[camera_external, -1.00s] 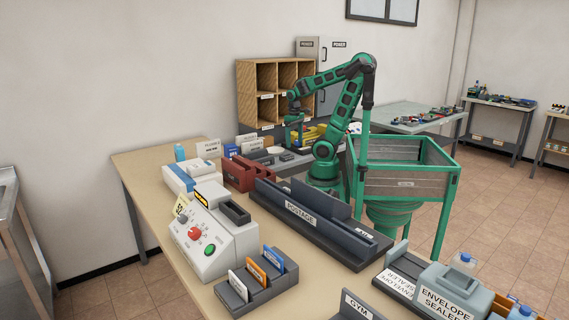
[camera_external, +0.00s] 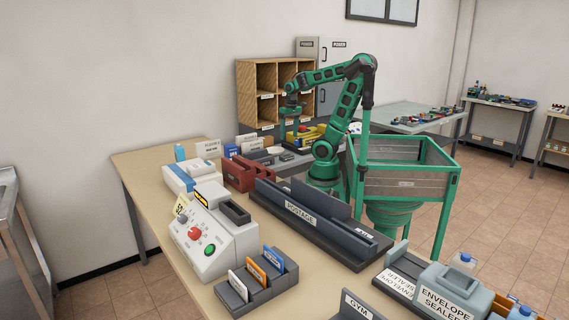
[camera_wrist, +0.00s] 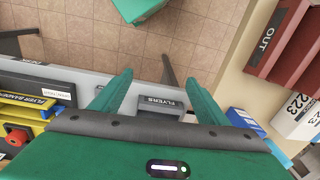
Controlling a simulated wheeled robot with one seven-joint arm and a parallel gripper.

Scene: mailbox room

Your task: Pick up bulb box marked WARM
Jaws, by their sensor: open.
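My gripper (camera_wrist: 158,78) is open and empty in the wrist view, its two green fingers spread over the grey desk edge and the floor. In the external view my gripper (camera_external: 283,138) hangs from the bent green arm, near the wooden pigeonholes. I cannot read the word WARM on anything, so I cannot tell which thing is the bulb box. A small blue and white box (camera_wrist: 245,121) lies to the right of the fingers in the wrist view, apart from them. Its marking is too small to read.
A grey FLYERS tray (camera_wrist: 158,105) lies between the fingers. A yellow flyer bander (camera_wrist: 27,101) is at left, a red OUT holder (camera_wrist: 277,38) at right. In the external view the POSTAGE rack (camera_external: 300,216) and a green-framed bin (camera_external: 405,180) stand near my arm.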

